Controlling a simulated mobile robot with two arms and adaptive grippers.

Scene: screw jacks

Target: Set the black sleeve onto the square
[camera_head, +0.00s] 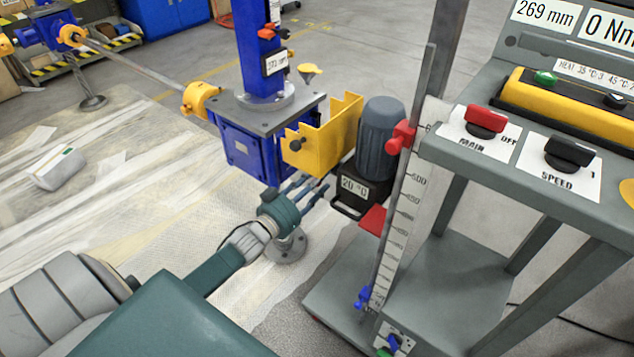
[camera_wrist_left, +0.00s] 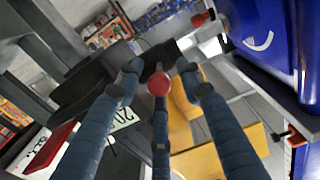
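My left gripper (camera_head: 313,190) reaches in from the lower left, its blue-grey fingers spread beside the dark motor box marked 20 °C (camera_head: 358,186). In the left wrist view the fingers (camera_wrist_left: 160,75) are apart, with a round red knob (camera_wrist_left: 159,83) showing between their tips. I cannot tell whether they touch it. A dark part (camera_wrist_left: 85,88) lies behind the fingertips on the left. I cannot make out a separate black sleeve or the square for certain; the fingers and the yellow guard (camera_head: 325,140) may hide them. My right gripper is not in view.
The blue screw jack (camera_head: 240,150) stands left of the guard. A grey motor (camera_head: 380,140), an upright scale (camera_head: 405,205) and a grey control stand (camera_head: 450,285) crowd the right. A round floor foot (camera_head: 287,247) is below my gripper.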

